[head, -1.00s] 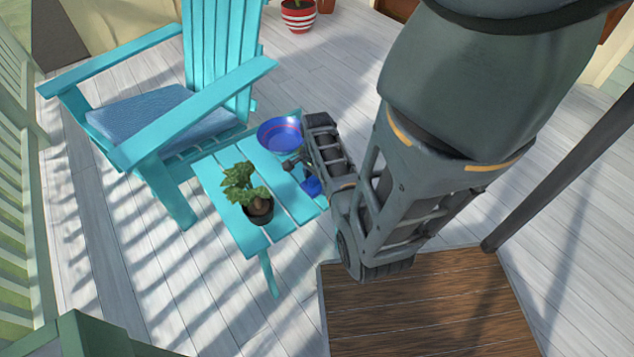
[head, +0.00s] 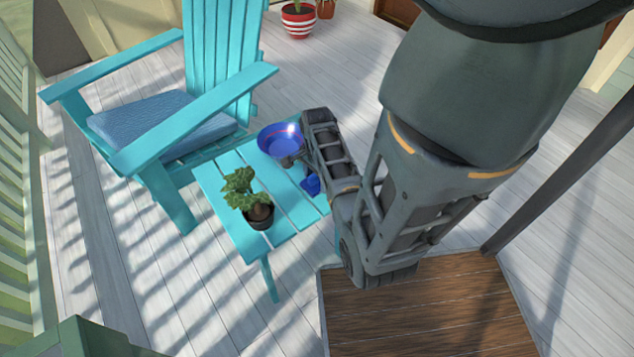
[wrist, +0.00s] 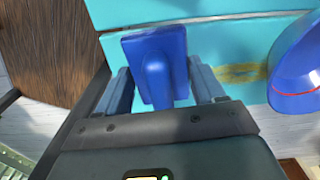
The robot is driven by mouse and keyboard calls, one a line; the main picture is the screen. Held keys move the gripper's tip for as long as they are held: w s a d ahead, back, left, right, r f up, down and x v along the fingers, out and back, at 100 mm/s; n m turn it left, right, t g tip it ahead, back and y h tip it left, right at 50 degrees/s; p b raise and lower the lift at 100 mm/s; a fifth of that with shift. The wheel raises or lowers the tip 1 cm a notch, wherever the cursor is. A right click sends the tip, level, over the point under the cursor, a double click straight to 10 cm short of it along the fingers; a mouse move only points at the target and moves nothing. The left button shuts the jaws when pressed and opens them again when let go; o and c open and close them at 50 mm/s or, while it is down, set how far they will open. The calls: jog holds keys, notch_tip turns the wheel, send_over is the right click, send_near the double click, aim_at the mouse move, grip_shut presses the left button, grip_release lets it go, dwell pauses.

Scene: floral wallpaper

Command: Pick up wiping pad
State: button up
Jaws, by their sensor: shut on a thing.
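The wiping pad (wrist: 140,48) is a blue block with a raised blue handle, seen in the middle of the wrist view. In the head view a small blue part of the pad (head: 311,186) shows beside my gripper, over the turquoise table (head: 237,232). My gripper (wrist: 163,84) has one finger on each side of the pad's handle and is shut on it. In the head view my gripper and arm hide most of the pad. I cannot tell whether the pad touches the table.
A blue bowl (head: 281,144) with a red line stands near the pad on the table. A potted plant (head: 248,197) stands at the table's left side. A turquoise armchair (head: 195,118) with a blue cushion is behind. A brown wooden platform (head: 425,315) lies in front.

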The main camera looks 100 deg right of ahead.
jog(key=s+d+r, duration=0.2)
jog(key=s+r, duration=0.5)
jog(key=s, duration=0.4)
jog(key=shift+s+d+r, duration=0.2)
jog(key=shift+d+r, duration=0.05)
jog(key=shift+r, duration=0.1)
jog(key=o, duration=0.5)
jog(key=c, duration=0.4)
